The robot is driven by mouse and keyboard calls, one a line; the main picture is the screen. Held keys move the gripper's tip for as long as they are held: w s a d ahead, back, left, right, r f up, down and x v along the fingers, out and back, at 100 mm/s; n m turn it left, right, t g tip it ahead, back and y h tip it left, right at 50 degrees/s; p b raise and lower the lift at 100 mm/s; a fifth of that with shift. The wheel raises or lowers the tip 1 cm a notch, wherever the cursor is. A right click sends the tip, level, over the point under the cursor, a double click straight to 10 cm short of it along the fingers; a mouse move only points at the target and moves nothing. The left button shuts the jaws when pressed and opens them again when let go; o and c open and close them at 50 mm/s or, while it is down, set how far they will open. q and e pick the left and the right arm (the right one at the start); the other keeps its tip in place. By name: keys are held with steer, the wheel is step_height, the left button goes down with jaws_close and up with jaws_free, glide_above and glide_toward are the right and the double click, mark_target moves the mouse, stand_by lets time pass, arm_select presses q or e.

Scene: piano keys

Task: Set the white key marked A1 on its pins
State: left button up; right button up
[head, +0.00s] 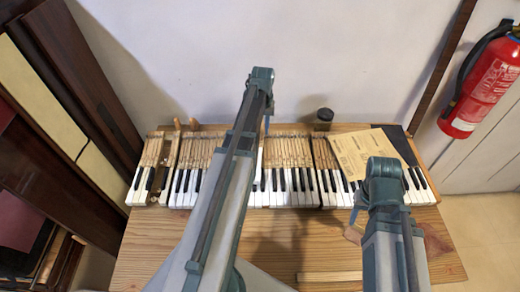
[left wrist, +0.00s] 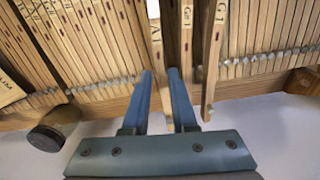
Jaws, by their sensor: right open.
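The white key marked A1 (left wrist: 155,38) shows its wooden back part and label in the left wrist view, with a bit of white top beyond. Its white front (head: 258,165) shows beside my left arm in the head view. In the head view my left gripper (head: 267,122) is over the back of the key row, mostly hidden by my arm. The pins under A1 are hidden. My right gripper (head: 354,216) is open and empty near the keyboard's front right.
The neighbour key marked G1 (left wrist: 211,60) reaches out beyond the back rail. A dark jar (head: 323,118) stands behind the keys, and a paper sheet (head: 348,152) lies over the right keys. A wooden strip (head: 330,277) lies on the front table. A fire extinguisher (head: 482,92) hangs at right.

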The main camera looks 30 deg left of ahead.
arm_select(q)
steer(key=shift+f+b, duration=0.9)
arm_select(e)
steer(key=shift+f, duration=0.9)
arm_select(q)
jaws_close()
stand_by(0.9)
